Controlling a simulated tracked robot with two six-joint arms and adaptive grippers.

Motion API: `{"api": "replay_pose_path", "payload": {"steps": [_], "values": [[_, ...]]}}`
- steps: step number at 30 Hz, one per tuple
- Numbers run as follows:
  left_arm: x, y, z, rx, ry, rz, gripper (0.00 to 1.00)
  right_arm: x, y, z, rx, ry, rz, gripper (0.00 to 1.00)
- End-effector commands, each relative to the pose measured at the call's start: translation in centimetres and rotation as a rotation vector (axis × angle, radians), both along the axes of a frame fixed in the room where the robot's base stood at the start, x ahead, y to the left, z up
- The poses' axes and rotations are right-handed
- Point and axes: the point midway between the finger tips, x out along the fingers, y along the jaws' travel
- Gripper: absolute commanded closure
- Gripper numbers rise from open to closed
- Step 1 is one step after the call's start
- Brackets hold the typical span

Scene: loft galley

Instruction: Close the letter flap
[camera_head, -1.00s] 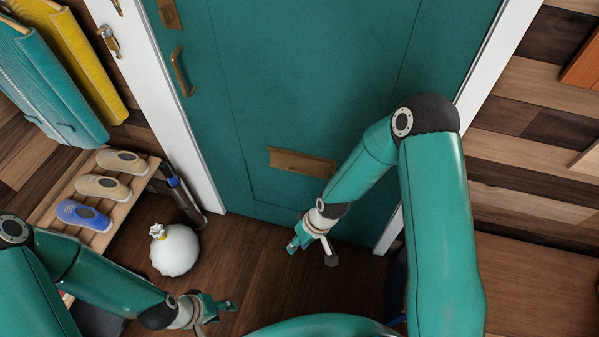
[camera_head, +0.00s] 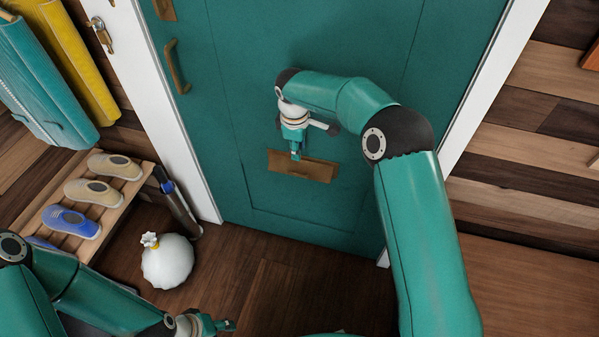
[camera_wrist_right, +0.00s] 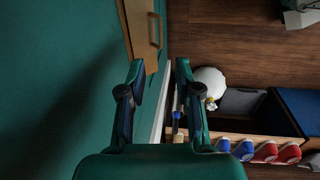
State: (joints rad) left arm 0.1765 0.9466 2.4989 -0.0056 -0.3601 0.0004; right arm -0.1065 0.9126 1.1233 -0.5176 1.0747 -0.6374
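The brass letter flap (camera_head: 318,171) is low on the teal door (camera_head: 350,120). In the right wrist view the flap (camera_wrist_right: 137,28) appears to stand out from the door face. My right gripper (camera_head: 295,155) points down at the flap's upper edge in the head view and covers a little of it. In the wrist view my right gripper (camera_wrist_right: 160,70) has its fingers apart with nothing between them. One finger is close to the flap; I cannot tell whether it touches. My left gripper (camera_head: 222,325) is low at the bottom edge, small and partly cut off.
A slatted shoe rack (camera_head: 120,190) holds several shoes at left. A brass door handle (camera_head: 177,68) is higher on the door. The floor (camera_head: 290,285) below the door is clear.

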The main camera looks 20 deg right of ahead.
Motion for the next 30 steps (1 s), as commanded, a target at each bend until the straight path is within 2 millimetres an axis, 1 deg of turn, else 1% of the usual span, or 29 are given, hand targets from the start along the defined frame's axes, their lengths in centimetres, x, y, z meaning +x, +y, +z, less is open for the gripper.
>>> {"api": "replay_pose_path", "payload": {"steps": [1,9,15,18,21,25,30], "values": [[0.0,0.0,0.0,0.0,0.0,0.0,0.55,0.1,-0.1,-1.2,0.0,0.004,0.0,0.67],[0.0,0.0,0.1,0.0,0.0,0.0,0.55,0.8,-0.6,-7.1,0.001,0.004,-0.002,0.67],[0.0,0.0,0.3,0.0,0.0,0.0,0.55,1.3,-1.0,-10.7,0.001,0.003,-0.002,0.67],[0.0,0.0,0.3,0.0,0.0,0.0,0.55,1.5,-1.0,-11.8,0.001,0.001,-0.002,0.67],[0.0,0.0,0.4,0.0,0.0,0.0,0.55,1.6,-1.1,-12.6,0.002,0.0,-0.002,0.67],[0.0,0.0,0.4,0.0,0.0,0.0,0.55,1.7,-1.0,-13.0,0.002,-0.001,-0.001,0.67],[0.0,0.0,0.4,0.0,0.0,0.0,0.55,1.7,-1.0,-13.0,0.002,-0.001,0.0,0.67]]}}
